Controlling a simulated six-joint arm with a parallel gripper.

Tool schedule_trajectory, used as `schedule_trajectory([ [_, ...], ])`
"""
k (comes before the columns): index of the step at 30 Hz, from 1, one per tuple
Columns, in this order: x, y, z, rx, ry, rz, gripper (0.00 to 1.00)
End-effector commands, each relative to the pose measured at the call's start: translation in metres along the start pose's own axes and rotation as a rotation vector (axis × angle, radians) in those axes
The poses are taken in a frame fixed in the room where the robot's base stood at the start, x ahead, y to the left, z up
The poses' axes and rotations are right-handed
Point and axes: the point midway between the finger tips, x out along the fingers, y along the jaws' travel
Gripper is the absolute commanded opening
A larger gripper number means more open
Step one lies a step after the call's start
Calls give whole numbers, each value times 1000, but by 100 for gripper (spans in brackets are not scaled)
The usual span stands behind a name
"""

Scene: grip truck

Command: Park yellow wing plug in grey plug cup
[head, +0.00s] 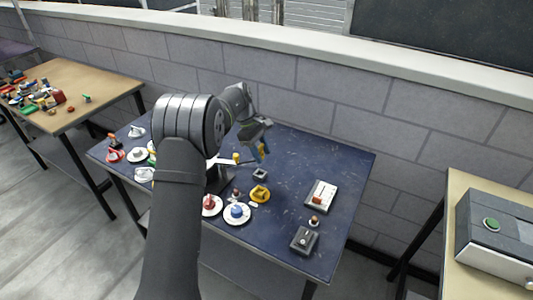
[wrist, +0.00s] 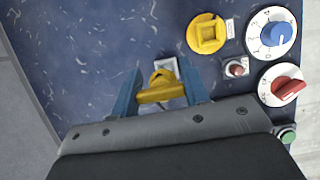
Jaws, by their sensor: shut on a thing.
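The yellow wing plug (wrist: 158,90) is between the blue fingers of my gripper (wrist: 160,92), which is shut on it. In the head view my gripper (head: 262,152) points down over the table, with the yellow plug showing at its tip. The grey plug cup (head: 260,174) sits on the blue table just below and in front of it. In the wrist view the grey cup (wrist: 168,64) shows partly behind the plug, which hides much of it. The plug appears above the cup; I cannot tell whether they touch.
A yellow round socket (wrist: 207,33) lies close to the cup, with a small red-topped part (wrist: 236,68), a blue knob dial (wrist: 274,33) and a red knob dial (wrist: 286,86) beyond. A white switch plate (head: 321,195) and a dark box (head: 304,240) stand right. Table between is clear.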

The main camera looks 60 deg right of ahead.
Motion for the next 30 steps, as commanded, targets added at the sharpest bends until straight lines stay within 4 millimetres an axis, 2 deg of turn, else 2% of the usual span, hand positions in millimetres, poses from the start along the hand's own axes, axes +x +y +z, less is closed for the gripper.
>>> schedule_trajectory([
  [5,6,0,-3,4,0,-2,17],
  [18,42,0,-18,2,0,-1,17],
  [30,45,0,-19,2,0,0,17],
])
